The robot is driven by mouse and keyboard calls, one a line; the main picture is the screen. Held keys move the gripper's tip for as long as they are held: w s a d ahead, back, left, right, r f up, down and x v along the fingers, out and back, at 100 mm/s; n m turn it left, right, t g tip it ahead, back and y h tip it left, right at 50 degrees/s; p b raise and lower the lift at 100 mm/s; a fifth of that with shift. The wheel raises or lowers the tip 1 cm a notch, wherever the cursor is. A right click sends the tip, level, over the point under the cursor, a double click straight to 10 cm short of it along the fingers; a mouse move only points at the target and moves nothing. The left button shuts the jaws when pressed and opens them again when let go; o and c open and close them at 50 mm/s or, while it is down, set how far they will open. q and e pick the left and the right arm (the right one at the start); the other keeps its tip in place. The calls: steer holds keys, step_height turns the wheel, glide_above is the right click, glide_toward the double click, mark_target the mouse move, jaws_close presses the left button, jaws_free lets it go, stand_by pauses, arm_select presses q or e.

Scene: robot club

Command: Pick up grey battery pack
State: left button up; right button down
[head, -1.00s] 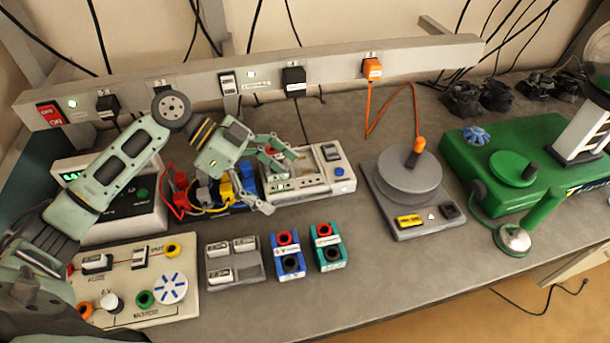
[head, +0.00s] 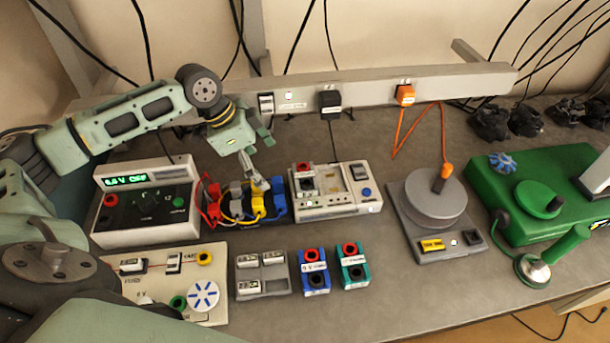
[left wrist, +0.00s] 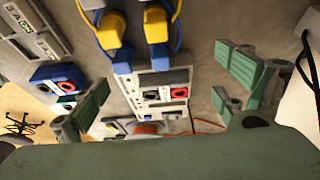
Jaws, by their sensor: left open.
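The grey battery pack (head: 306,184), with one red and one black socket on top, sits in the left bay of a pale charger unit (head: 340,209). In the left wrist view the pack's red and black sockets show between the fingers, on the grey pack (left wrist: 165,94). My left gripper (head: 263,158) is open and empty. In the head view it hangs left of the pack, above the coloured plugs. In the left wrist view my gripper (left wrist: 160,85) has its fingers wide apart, clear of the pack. My right gripper does not show.
Coloured plugs (head: 247,205) stand left of the charger. A power supply (head: 145,222), a grey cell tray (head: 264,284), blue (head: 313,279) and teal (head: 352,274) packs, a turntable (head: 433,204) and a green machine (head: 515,220) surround it. A socket rail (head: 370,97) runs behind.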

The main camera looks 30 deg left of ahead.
mark_target(306, 174)
arm_select(q)
steer(key=w+d, duration=0.1)
steer(key=w+d+p, duration=0.1)
steer(key=d, duration=0.1)
steer(key=shift+w+r, duration=0.15)
steer(key=w+d, duration=0.1)
steer(key=w+d+p, duration=0.1)
steer(key=d, duration=0.1)
steer(key=shift+w+d+f, duration=0.25)
steer(key=shift+w+d, duration=0.05)
steer(key=shift+w, duration=0.1)
steer(key=p+x, duration=0.1)
steer(key=x, duration=0.3)
steer(key=shift+f+p, duration=0.1)
steer(key=shift+p, duration=0.25)
steer(key=shift+f, duration=0.3)
steer(key=shift+w+d, duration=0.1)
steer(key=c, duration=1.5)
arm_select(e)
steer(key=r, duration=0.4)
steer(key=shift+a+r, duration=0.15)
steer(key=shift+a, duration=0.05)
